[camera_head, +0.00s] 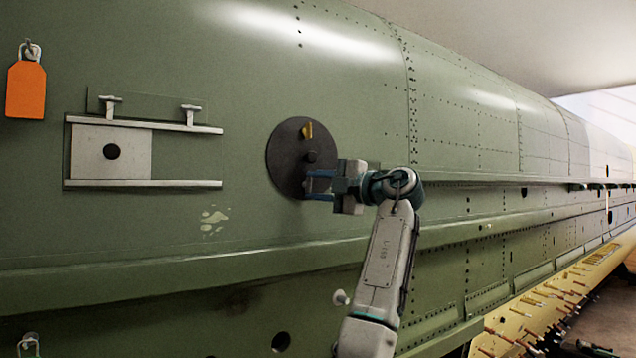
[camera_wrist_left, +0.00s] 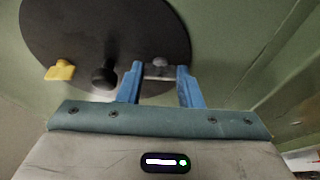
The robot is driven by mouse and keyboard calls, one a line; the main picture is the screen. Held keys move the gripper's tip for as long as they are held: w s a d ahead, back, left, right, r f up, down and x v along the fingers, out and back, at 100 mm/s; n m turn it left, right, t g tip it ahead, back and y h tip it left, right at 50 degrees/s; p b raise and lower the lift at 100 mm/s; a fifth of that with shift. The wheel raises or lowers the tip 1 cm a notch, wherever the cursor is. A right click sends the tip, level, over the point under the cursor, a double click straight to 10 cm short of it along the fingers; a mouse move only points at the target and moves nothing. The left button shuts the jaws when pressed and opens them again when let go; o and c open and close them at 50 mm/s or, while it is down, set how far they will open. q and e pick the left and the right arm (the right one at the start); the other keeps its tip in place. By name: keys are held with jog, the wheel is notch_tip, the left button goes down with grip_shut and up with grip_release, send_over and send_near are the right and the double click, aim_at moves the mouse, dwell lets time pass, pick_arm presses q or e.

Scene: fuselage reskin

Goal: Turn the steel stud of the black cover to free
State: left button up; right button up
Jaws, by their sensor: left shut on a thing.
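The black cover (camera_head: 285,153) is a round dark disc on the green fuselage skin. It also fills the upper part of the left wrist view (camera_wrist_left: 95,30). A yellow tab (camera_head: 307,130) stands near its top and a black knob (camera_head: 311,156) near its middle. My left gripper (camera_head: 308,185) reaches in from the right to the cover's lower right edge. In the head view the stud is hard to make out. My right gripper is not in view.
To the left, a pale plate (camera_head: 88,160) with a dark hole sits between two rails (camera_head: 150,184), with two T-shaped handles above. An orange tag (camera_head: 26,90) hangs at far left. A green ledge (camera_head: 260,257) runs below the cover. A yellow rack (camera_head: 545,305) stands lower right.

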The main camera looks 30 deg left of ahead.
pick_arm(q)
jog(key=shift+n+h, duration=0.3)
jog(key=shift+n, duration=0.3)
jog(key=o, duration=1)
jog(key=d+b, duration=0.3)
jog(key=d, duration=0.7)
jog(key=shift+s+d, duration=0.1)
jog(key=shift+d, duration=0.3)
